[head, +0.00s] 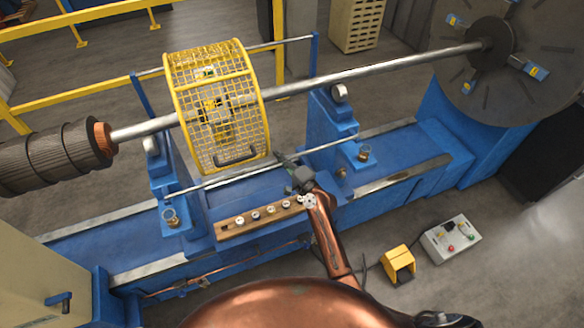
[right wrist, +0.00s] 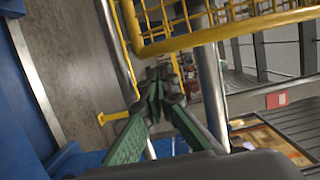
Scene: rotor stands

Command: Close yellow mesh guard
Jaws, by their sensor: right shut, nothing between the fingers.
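The yellow mesh guard (head: 215,105) curves around the shaft between the two blue supports in the head view. Its black handle (head: 237,157) sits low on its front face, just above the thin front rod. My right gripper (head: 282,159) is shut and empty, to the right of the handle and apart from it, near the front rod. In the right wrist view, the shut fingers (right wrist: 160,82) point away from the camera, and a yellow frame bar and mesh (right wrist: 225,30) show above and to the right. My left gripper is not in view.
The long shaft (head: 370,68) runs to a dark disc (head: 508,55) at right. A wooden strip with several small fittings (head: 262,216) lies on the blue bed in front. A yellow pedal (head: 398,264) and a control box (head: 451,240) sit on the floor at right.

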